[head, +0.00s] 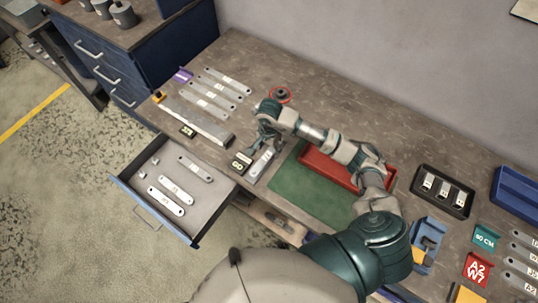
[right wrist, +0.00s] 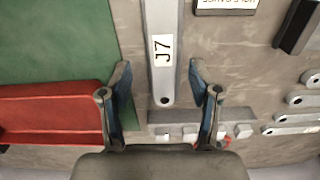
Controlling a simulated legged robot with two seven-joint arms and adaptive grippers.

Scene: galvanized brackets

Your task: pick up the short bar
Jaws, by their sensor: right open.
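A grey bar (head: 261,165) with a white label lies on the workbench, beside the left edge of the green mat (head: 300,188). In the right wrist view the bar (right wrist: 162,80) reads J7, with a hole at its near end. My right gripper (head: 267,144) is open above the bar's far end. In the right wrist view the fingers (right wrist: 161,68) stand on either side of it, with gaps. I cannot tell their height above it. Other bars (head: 195,168) lie in the open drawer (head: 215,215); which one is called short is not marked. My left gripper is not in view.
Several labelled bars (head: 217,93) lie farther back, near a red round object (head: 280,95). A black tray (head: 443,190) stands at the right.

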